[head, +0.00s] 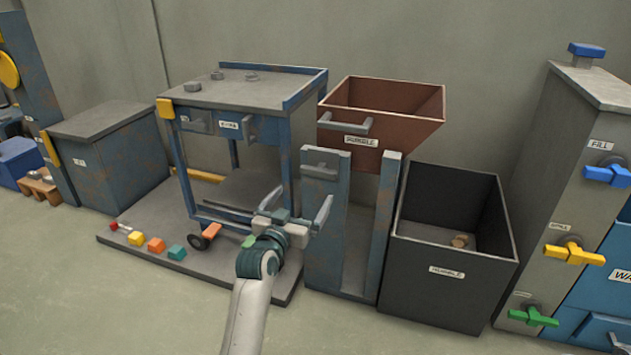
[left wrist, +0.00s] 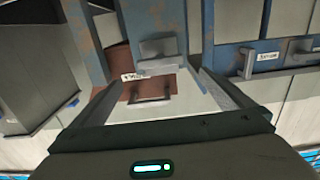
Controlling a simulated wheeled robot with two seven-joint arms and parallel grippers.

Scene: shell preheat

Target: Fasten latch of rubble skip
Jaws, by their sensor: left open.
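The rubble skip (head: 425,105) is a rusty brown tub labelled RUBBLE, set between blue posts, with a grey bar handle (head: 345,122) on its front. A grey block that looks like the latch (head: 320,172) sits on the left post; whether it is fastened I cannot tell. In the left wrist view the skip (left wrist: 132,90), its handle (left wrist: 150,99) and the grey block (left wrist: 158,48) show between my fingers. My left gripper (head: 297,207) is open and empty, in front of and below the block, apart from it. My right gripper is out of view.
A dark bin (head: 430,285) labelled RUBBLE, with a brown lump (head: 460,241) inside, stands right of the posts. A blue-grey workstand (head: 245,90) is at left, its base plate (head: 130,215) holding coloured blocks. A valve cabinet (head: 590,120) stands at far right. The front floor is clear.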

